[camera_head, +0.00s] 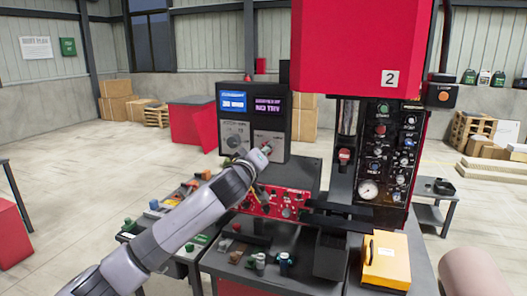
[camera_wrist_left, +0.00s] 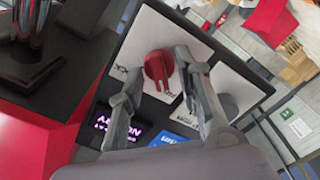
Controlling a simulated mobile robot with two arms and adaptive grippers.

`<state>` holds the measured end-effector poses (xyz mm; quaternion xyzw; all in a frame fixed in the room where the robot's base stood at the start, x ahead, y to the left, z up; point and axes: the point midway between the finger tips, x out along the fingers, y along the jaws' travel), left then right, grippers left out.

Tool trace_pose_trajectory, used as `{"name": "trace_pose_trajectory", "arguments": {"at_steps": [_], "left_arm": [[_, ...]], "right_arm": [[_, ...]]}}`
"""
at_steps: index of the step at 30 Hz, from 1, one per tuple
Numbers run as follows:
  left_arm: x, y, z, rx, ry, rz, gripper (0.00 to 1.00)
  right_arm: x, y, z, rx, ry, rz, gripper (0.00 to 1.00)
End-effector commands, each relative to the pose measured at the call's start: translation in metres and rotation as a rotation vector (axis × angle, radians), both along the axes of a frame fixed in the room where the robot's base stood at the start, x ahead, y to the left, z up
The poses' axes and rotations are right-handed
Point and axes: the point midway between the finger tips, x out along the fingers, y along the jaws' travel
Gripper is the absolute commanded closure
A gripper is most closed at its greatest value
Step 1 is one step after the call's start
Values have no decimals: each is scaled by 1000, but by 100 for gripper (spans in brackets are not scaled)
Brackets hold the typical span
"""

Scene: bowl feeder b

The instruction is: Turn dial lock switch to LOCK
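The dial lock switch is a red round knob (camera_wrist_left: 157,68) on a light grey plate of a black control box (camera_head: 254,115). In the left wrist view, the two fingers of my left gripper (camera_wrist_left: 159,66) stand apart, one on each side of the knob. I cannot tell whether either finger touches it. Dark lettering beside the knob is only partly readable. In the head view, my left gripper (camera_head: 264,149) is at the box's lower right plate and mostly hides the knob there. My right gripper is not in view.
A grey dial (camera_head: 233,141) sits on the left plate, below a blue screen (camera_head: 232,102). A purple-text screen (camera_head: 268,105) is above the right plate. A red press (camera_head: 357,45) stands close on the right. A red panel (camera_head: 273,203) with knobs lies below my left arm.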

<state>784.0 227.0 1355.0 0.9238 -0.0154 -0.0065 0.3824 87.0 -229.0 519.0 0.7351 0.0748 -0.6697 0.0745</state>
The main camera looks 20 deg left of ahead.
Motion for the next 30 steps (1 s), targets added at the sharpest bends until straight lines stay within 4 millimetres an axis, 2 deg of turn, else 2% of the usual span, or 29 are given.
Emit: {"name": "trace_pose_trajectory", "arguments": {"at_steps": [4,18,30], "left_arm": [[0,0,0,0,0,0,70],[0,0,0,-1,1,1,100],[0,0,-1,6,1,1,100]], "right_arm": [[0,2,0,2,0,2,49],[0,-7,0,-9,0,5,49],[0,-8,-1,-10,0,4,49]]}}
